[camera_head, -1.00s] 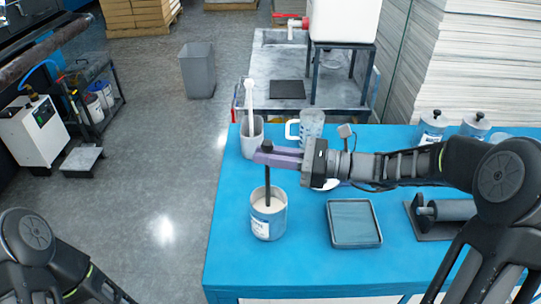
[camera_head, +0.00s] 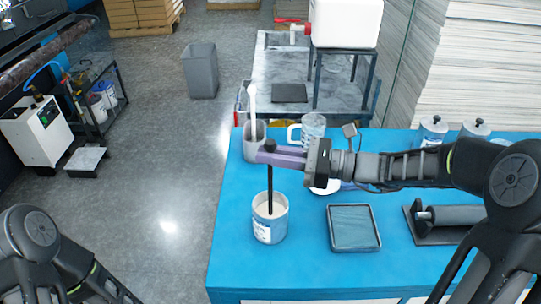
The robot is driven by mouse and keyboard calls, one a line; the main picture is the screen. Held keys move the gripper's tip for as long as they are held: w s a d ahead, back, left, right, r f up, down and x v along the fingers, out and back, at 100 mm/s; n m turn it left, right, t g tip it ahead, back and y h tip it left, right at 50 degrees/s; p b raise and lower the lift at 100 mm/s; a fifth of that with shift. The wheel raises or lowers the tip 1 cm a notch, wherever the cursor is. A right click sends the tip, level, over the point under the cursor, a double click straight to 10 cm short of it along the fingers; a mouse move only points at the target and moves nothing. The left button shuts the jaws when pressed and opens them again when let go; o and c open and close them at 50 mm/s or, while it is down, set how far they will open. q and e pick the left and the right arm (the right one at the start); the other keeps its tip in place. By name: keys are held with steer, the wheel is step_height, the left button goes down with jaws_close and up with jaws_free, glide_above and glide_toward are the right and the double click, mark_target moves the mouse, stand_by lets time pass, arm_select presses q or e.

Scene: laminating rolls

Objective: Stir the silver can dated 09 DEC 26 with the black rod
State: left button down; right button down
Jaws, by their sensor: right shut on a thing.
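A silver can (camera_head: 270,226) with a white and blue label stands open near the left front of the blue table (camera_head: 300,271). The date on its label is too small to read. Pale contents show inside it. My right gripper (camera_head: 268,157), with purple fingers, is shut on the black rod (camera_head: 270,190) above the can. The rod hangs nearly upright, and its lower end is inside the can, hidden by the contents or wall. My left arm shows at the lower left, but its gripper is out of view.
A grey container (camera_head: 253,148) with a white-handled tool and a clear jug (camera_head: 313,130) stand behind the gripper. A grey tray (camera_head: 353,228) and a roller on a base (camera_head: 450,216) lie right of the can. Lidded cans (camera_head: 432,131) stand at the back right.

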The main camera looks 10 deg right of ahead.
mark_target(270, 140)
step_height(270, 140, up, 6)
steer(key=p, duration=0.4)
steer(key=shift+r+p, duration=0.15)
steer(key=shift+p, duration=0.15)
steer(key=shift+r, duration=1.25)
steer(key=shift+r, duration=1.95)
